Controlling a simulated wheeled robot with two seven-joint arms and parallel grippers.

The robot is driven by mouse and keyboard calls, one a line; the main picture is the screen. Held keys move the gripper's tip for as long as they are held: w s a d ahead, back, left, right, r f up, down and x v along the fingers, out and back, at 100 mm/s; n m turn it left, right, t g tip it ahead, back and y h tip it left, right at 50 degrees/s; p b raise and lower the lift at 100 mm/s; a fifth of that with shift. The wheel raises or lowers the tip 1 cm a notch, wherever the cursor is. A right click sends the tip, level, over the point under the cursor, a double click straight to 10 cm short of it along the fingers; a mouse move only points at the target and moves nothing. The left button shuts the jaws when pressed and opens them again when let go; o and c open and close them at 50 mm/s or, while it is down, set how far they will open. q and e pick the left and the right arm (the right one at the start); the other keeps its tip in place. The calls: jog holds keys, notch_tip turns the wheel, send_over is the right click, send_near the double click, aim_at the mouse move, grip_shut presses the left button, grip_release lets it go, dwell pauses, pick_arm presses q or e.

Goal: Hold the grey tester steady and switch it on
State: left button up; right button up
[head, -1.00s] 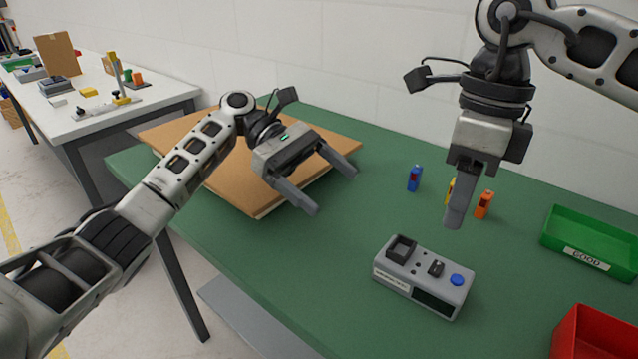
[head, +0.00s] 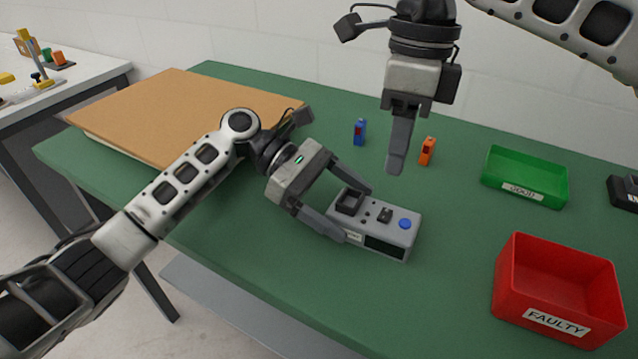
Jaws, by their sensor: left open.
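The grey tester (head: 376,222) lies on the green table, with a square black socket, a small black switch (head: 385,215) and a blue button (head: 405,224) on top. My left gripper (head: 354,213) is open, with its fingers on either side of the tester's left end; I cannot tell whether they touch it. My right gripper (head: 396,172) hangs pointing down above the table, behind the tester and apart from it. Its fingers overlap in this view, so its opening is hidden.
A blue piece (head: 360,132) and an orange piece (head: 427,151) stand behind the tester. A green GOOD tray (head: 523,192) is at the right back, a red FAULTY bin (head: 556,320) at the right front. A brown board (head: 170,110) lies at the left.

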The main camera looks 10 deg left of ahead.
pick_arm(q)
jog(key=shift+s+d+f, duration=0.2)
jog(key=shift+d, duration=0.25)
jog(key=c, duration=1.3)
pick_arm(e)
jog(key=shift+r, duration=0.1)
grip_shut()
jog(key=r+m, duration=0.1)
jog(key=m, duration=0.5)
jog(key=r+m, duration=0.2)
jog(key=m, duration=0.4)
jog(key=r+m, duration=0.2)
jog(key=m, duration=0.5)
jog(key=shift+w, duration=0.3)
